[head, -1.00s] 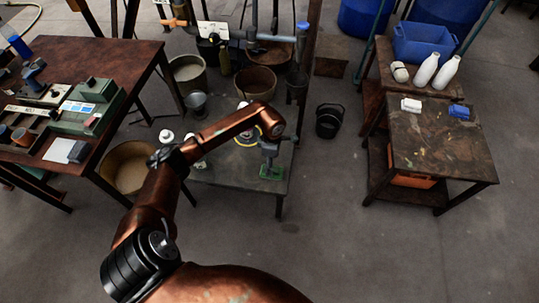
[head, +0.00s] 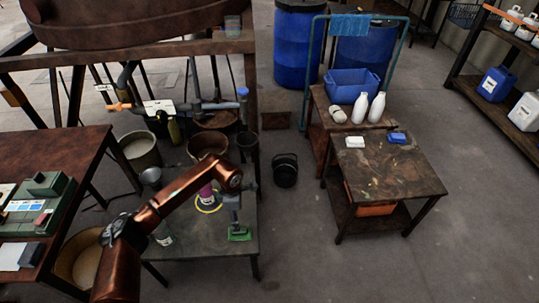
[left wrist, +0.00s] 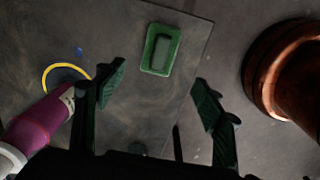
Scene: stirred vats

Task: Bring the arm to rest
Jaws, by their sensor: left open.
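My left arm reaches in from the lower left of the head view, copper-coloured and bent at a raised joint. My left gripper (head: 235,217) hangs down over the front right part of a low dark table (head: 200,243). The left wrist view shows its two dark fingers (left wrist: 159,80) spread apart with nothing between them. A green tray (head: 240,235) lies below the gripper on the table; it also shows ahead of the fingers in the wrist view (left wrist: 160,50). A magenta bottle (left wrist: 36,120) stands beside the left finger, near a yellow ring (head: 209,209). My right gripper is not in view.
A black bucket (head: 285,171) stands on the floor right of the low table. A side table (head: 385,170) with white bottles behind it is further right. A workbench (head: 50,165) stands at left. Pots stand behind the low table. Floor at lower right is clear.

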